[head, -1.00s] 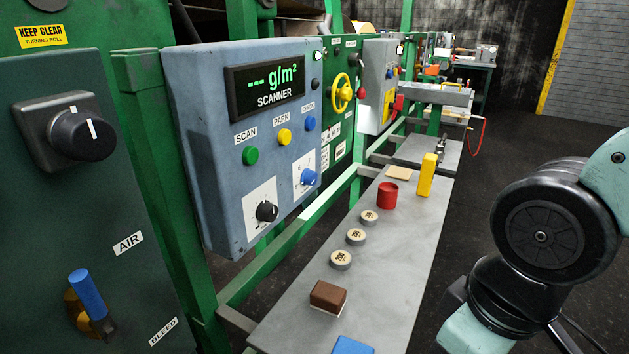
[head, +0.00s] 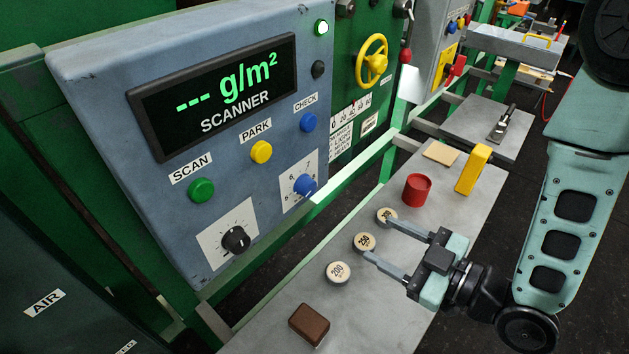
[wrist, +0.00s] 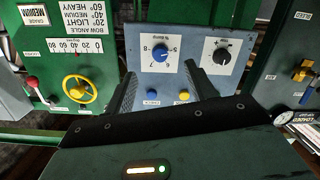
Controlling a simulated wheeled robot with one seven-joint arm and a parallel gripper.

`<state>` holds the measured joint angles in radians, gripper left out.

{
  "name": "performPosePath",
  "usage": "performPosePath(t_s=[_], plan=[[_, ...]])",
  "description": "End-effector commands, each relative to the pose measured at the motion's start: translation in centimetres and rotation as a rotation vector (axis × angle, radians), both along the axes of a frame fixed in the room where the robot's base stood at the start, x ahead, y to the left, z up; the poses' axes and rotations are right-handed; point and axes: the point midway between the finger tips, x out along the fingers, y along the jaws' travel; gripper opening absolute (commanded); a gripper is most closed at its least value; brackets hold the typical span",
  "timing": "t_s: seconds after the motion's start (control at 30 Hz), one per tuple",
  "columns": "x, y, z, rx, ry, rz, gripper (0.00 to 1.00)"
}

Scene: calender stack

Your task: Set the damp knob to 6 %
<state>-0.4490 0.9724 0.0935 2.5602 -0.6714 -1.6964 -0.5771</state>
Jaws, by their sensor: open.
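The blue knob (head: 305,185) sits low on the right of the blue-grey scanner box (head: 100,70), on a white dial plate with 6 and 7 legible. In the wrist view, upside down, the blue knob (wrist: 160,54) has numbers around it and a "% Damp"-like label. Its exact setting is too small to read. My gripper (head: 379,239) is open and empty, its fingers pointing left toward the box, apart from the knob and in front of it. In the wrist view my gripper (wrist: 161,86) frames the panel between its fingers.
A black knob (head: 236,240) is left of the blue one. Green (head: 201,190), yellow (head: 261,152) and blue (head: 308,122) buttons sit above. On the grey shelf (head: 290,310) below are several round weights, a brown block (head: 309,324), a red cup (head: 417,190) and a yellow block (head: 473,169).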

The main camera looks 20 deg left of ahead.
Motion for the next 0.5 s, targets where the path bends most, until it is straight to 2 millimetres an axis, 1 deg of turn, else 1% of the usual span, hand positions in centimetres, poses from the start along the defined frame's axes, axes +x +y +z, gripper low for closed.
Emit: performPosePath(t_s=[0.13, 0.27, 0.37, 0.47, 0.5], plan=[[-0.6, -0.7, 0.9, 0.094, -0.026, -0.005, 0.55], [-0.6, -0.6, 1.3, 0.126, -0.039, -0.009, 0.55], [-0.2, 0.3, 1.3, 0.128, -0.042, -0.009, 0.55], [0.4, 1.9, 1.5, 0.129, -0.042, -0.008, 0.55], [0.6, 2.1, 0.8, 0.129, -0.044, -0.009, 0.55]])
